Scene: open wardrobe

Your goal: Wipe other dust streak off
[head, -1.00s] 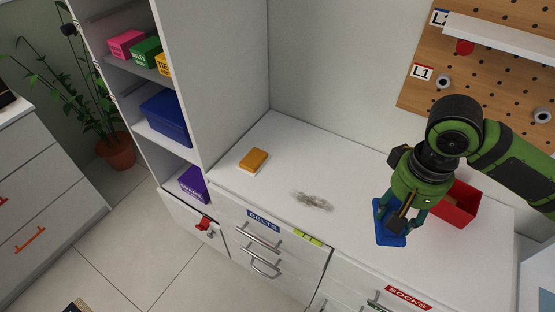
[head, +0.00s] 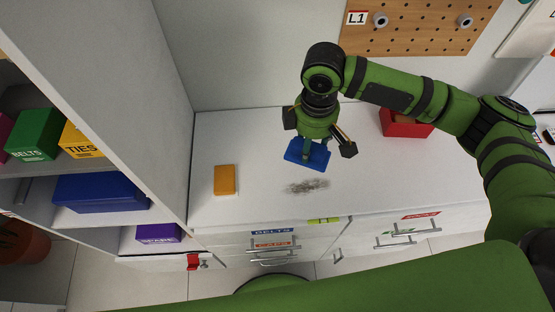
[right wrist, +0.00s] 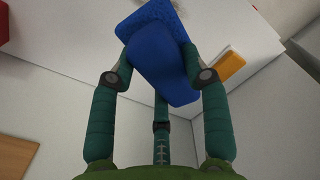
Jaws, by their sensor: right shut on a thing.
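A grey dust streak (head: 307,186) lies on the white counter top, right of the orange block. My right gripper (head: 308,146) is shut on a blue wiping block (head: 310,156), which is just behind the streak in the head view, apart from it. The right wrist view shows the blue block (right wrist: 158,50) between the fingers of my right gripper (right wrist: 160,75). I cannot tell how high the block is above the counter. My left gripper is not in view.
An orange block (head: 224,180) stands on the white counter (head: 250,140) near the tall shelf (head: 130,60). A red bin (head: 405,127) sits at the back right under my right arm. A yellow-green level (head: 324,220) lies at the front edge.

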